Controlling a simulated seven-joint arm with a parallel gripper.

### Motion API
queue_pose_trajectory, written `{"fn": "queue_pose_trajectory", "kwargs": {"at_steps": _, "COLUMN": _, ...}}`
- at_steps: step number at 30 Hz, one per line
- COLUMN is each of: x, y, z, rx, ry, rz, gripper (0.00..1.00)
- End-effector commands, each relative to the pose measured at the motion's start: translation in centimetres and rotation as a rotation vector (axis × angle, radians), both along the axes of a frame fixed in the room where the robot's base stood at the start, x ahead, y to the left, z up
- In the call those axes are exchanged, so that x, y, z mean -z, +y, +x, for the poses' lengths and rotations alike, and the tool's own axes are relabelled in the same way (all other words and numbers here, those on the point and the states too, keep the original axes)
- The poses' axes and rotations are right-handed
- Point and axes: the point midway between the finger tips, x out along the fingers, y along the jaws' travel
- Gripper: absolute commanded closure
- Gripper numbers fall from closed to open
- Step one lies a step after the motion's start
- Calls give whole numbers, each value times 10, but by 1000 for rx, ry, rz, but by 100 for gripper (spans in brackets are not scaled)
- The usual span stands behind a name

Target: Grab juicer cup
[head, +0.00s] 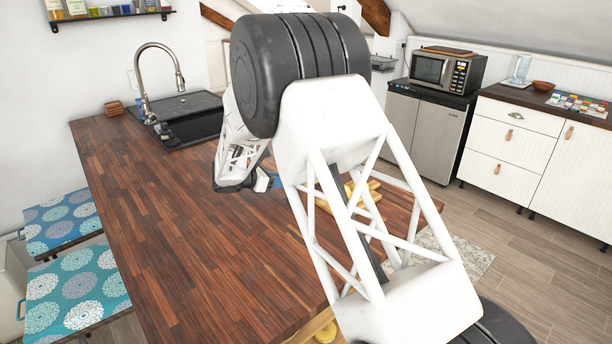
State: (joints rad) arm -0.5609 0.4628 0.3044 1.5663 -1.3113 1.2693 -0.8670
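I cannot make out a juicer cup for certain. A small blue item (275,181) shows on the wooden counter beside the end of my arm, mostly hidden, and I cannot tell what it is. My gripper (264,182) is low over the counter, partly behind my own white arm links. Its fingers are too small and too covered to tell whether they are open or shut, or whether they touch the blue item.
The wooden counter (170,235) is clear at its left and front. A sink (190,117) with a tall faucet (160,70) is at the back. Yellowish wooden pieces (360,190) show behind my arm. A microwave (445,72) stands right; a clear vessel (521,70) stands farther right.

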Motion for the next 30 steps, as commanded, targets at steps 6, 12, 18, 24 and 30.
{"fn": "queue_pose_trajectory", "kwargs": {"at_steps": 6, "x": 1, "y": -1, "z": 1, "rx": -1, "ry": 0, "rz": 0, "gripper": 76}}
{"fn": "queue_pose_trajectory", "kwargs": {"at_steps": 12, "x": 1, "y": -3, "z": 2, "rx": -1, "ry": 0, "rz": 0, "gripper": 76}}
{"fn": "queue_pose_trajectory", "kwargs": {"at_steps": 18, "x": 7, "y": -13, "z": 11, "rx": -1, "ry": 0, "rz": 1, "gripper": 76}}
{"fn": "queue_pose_trajectory", "kwargs": {"at_steps": 24, "x": 14, "y": -31, "z": 23, "rx": 0, "ry": -1, "rz": 1, "gripper": 76}}
{"fn": "queue_pose_trajectory", "kwargs": {"at_steps": 30, "x": 19, "y": -40, "z": 30, "rx": -1, "ry": 0, "rz": 0, "gripper": 76}}
